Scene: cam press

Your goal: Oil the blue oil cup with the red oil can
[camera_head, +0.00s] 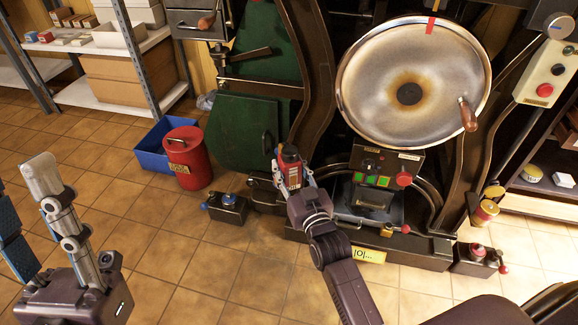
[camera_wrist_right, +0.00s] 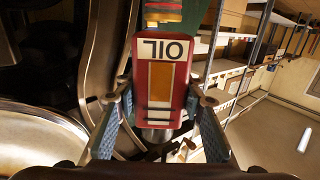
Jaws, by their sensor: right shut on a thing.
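The red oil can (camera_head: 291,168), with a dark top, is in my right gripper (camera_head: 294,182), held in front of the press's lower left side. In the right wrist view the can (camera_wrist_right: 161,85) shows its upside-down "OIL" label between the two finger pads. The blue oil cup (camera_head: 230,199) is on a small dark block low on the floor, left of and below the can. The can and the cup are apart. My left gripper (camera_head: 24,178) is at the lower left, fingers apart and empty, partly cut off by the picture edge.
A red canister (camera_head: 187,160) and a blue bin (camera_head: 153,150) stand left of the press. The press has a big round plate (camera_head: 412,105) and a control panel (camera_head: 378,168). A red-knobbed block (camera_head: 478,258) sits at right. The tiled floor in front is clear.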

